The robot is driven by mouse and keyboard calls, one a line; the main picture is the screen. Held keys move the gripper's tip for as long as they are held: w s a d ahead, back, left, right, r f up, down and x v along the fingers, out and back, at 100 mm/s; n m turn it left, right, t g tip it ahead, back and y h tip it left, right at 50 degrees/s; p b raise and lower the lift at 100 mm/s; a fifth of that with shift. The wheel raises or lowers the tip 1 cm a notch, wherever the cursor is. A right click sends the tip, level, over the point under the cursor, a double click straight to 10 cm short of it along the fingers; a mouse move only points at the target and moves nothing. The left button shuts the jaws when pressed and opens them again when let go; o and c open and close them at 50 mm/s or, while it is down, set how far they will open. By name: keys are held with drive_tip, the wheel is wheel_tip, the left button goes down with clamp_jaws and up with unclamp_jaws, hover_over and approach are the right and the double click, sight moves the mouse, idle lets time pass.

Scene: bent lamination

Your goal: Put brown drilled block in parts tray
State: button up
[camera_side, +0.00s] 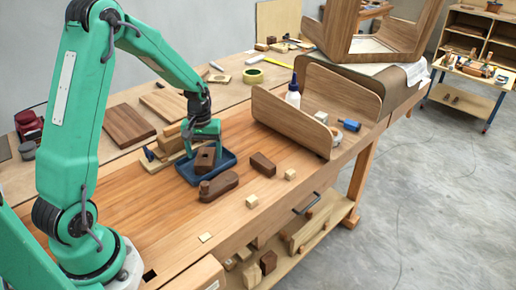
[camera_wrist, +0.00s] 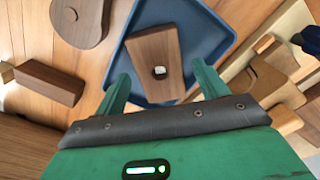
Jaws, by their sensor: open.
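The brown drilled block (camera_side: 205,159) is in the blue parts tray (camera_side: 188,174), below my gripper. In the wrist view the block (camera_wrist: 152,50) lies over the bare blue floor of the tray (camera_wrist: 212,22), with its drilled hole facing up. My gripper (camera_side: 207,146) is over the tray. In the wrist view the fingers of my gripper (camera_wrist: 163,80) are spread, one on each side of the block's near end, with a gap visible on both sides. Whether the block rests flat on the tray floor cannot be told for sure.
A dark rounded wooden piece (camera_side: 219,186) lies just in front of the tray. A brown block (camera_side: 263,163) and small pale cubes (camera_side: 252,201) lie to the right. Wood pieces and a clamp (camera_side: 155,154) crowd the tray's back left. A bent wooden form (camera_side: 300,115) stands further right.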

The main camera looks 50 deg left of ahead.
wheel_tip(320, 180, up, 10)
drive_tip(key=shift+f, duration=0.2)
idle(0.3)
drive_tip(key=shift+d+r, duration=0.1)
drive_tip(key=s+d+r+m+t, duration=0.2)
drive_tip(key=s+d+r+m, duration=0.2)
drive_tip(key=s+d, duration=0.3)
drive_tip(key=s+d+r+m+t, duration=0.3)
drive_tip(key=s+d+r+m, duration=0.2)
drive_tip(key=s, duration=0.5)
drive_tip(key=shift+s+d+r+t, duration=0.15)
drive_tip(key=shift+d+r+t, duration=0.15)
drive_tip(key=shift+d+r, duration=1.2)
drive_tip(key=shift+d+f, duration=0.25)
drive_tip(key=shift+f, duration=0.05)
